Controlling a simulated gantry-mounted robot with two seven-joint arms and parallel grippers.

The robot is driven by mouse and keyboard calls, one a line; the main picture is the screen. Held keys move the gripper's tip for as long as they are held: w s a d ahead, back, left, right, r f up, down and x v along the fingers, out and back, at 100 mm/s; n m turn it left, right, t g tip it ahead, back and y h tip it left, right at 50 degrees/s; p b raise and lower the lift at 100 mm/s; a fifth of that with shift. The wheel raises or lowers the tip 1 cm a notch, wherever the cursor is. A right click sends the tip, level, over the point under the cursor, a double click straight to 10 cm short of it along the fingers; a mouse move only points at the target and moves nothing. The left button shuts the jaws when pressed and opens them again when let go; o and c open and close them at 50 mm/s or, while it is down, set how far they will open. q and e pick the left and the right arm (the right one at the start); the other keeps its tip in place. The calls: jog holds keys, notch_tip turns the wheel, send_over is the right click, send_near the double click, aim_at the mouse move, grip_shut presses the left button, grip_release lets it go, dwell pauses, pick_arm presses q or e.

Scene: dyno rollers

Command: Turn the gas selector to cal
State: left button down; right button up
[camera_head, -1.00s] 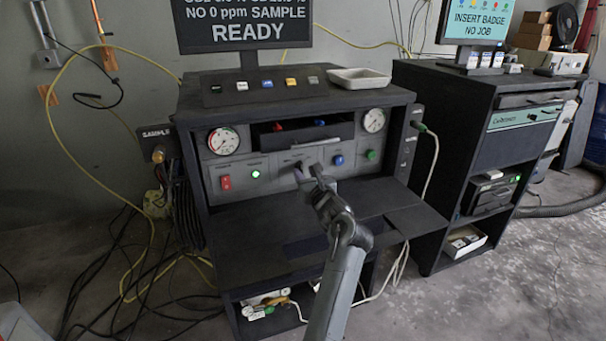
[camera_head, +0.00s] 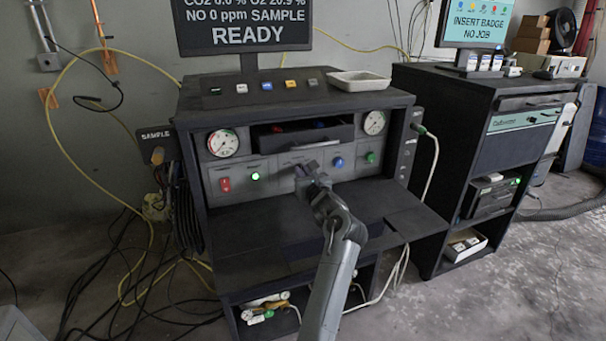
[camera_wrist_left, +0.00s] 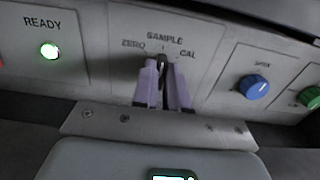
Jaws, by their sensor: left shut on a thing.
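The gas selector (camera_wrist_left: 162,62) is a small dark knob on the grey front panel, with ZERO to its left, SAMPLE above and CAL to its right in the left wrist view. Its pointer looks close to upright, towards SAMPLE; the fingers hide much of it. My left gripper (camera_wrist_left: 163,82) is shut on the knob, with a pale purple finger on each side of it. In the head view my left gripper (camera_head: 306,172) reaches the panel's middle and covers the selector. The monitor (camera_head: 245,25) reads NO 0 ppm SAMPLE, READY. My right gripper is not in view.
A lit green READY lamp (camera_wrist_left: 50,51) and a red switch (camera_head: 225,184) are left of the selector. A blue knob (camera_wrist_left: 253,87) and a green knob (camera_wrist_left: 310,97) are to its right. A drawer (camera_head: 305,135) sits above, a dark shelf (camera_head: 260,225) below.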

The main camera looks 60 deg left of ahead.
pick_arm(q)
jog(key=shift+m, duration=0.3)
jog(key=shift+w+m+p, duration=0.1)
jog(key=shift+m+p, duration=0.25)
jog(key=shift+m, duration=0.15)
jog(key=m+p, duration=0.2)
jog(key=m, duration=0.2)
jog(key=m+p, duration=0.2)
jog(key=m, duration=0.1)
jog(key=shift+w, duration=0.15)
jog(key=shift+f+m, duration=0.1)
jog(key=shift+m, duration=0.5)
jog(key=c, duration=1.2)
grip_release()
jog(key=shift+o, duration=0.2)
